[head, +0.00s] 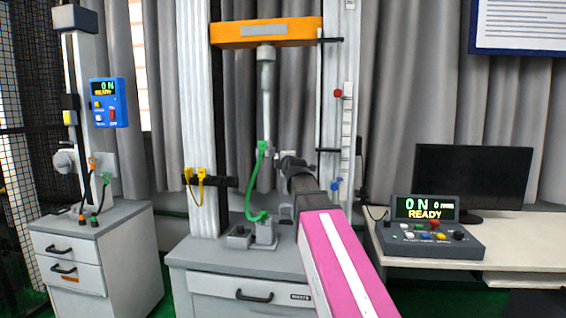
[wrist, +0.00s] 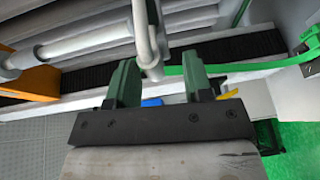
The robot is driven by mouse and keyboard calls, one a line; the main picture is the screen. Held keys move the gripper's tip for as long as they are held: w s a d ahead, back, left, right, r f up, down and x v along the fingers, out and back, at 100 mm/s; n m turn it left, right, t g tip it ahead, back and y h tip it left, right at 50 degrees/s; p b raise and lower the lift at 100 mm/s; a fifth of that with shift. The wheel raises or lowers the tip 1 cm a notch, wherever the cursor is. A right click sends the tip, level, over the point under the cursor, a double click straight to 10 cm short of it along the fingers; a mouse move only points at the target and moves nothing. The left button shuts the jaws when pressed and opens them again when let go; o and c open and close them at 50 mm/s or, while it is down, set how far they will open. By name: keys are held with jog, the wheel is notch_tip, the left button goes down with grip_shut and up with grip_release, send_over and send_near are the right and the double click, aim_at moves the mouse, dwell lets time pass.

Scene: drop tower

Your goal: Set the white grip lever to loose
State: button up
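My gripper (wrist: 160,75) has its two green fingers spread apart in the wrist view. A pale grey-white bar with a loop-like end (wrist: 147,35) reaches down between or just beyond the fingertips; I cannot tell if it touches them, nor if it is the white grip lever. In the head view my gripper (head: 286,162) is at the middle of the test frame, beside the upper grip (head: 266,150) under the vertical rod. A small whitish piece there is partly hidden by my gripper. The lever's setting cannot be read.
A green curved strip (head: 252,180) runs from the upper grip to the lower grip (head: 264,232). A white column (head: 198,120) stands left and a thin scaled post (head: 347,130) right. The control box (head: 430,238) reads READY on the right desk.

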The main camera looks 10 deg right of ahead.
jog(key=s, duration=1)
jog(key=shift+s+d+r, duration=0.3)
jog(key=shift+s+d, duration=0.1)
notch_tip(320, 180, down, 29)
jog(key=s+m+g, duration=0.2)
jog(key=m+g, duration=0.6)
jog(key=m, duration=0.1)
jog(key=s+f+m+g, duration=0.4)
jog(key=s+f, duration=0.3)
jog(key=f, duration=0.4)
jog(key=s+d+f+m+g+h, duration=0.1)
jog(key=s+f+m+g, duration=0.4)
jog(key=s+f, duration=0.3)
notch_tip(320, 180, down, 4)
jog(key=shift+s+d+f+m, duration=0.1)
jog(key=shift+s+d+m, duration=0.1)
jog(key=shift+m, duration=0.1)
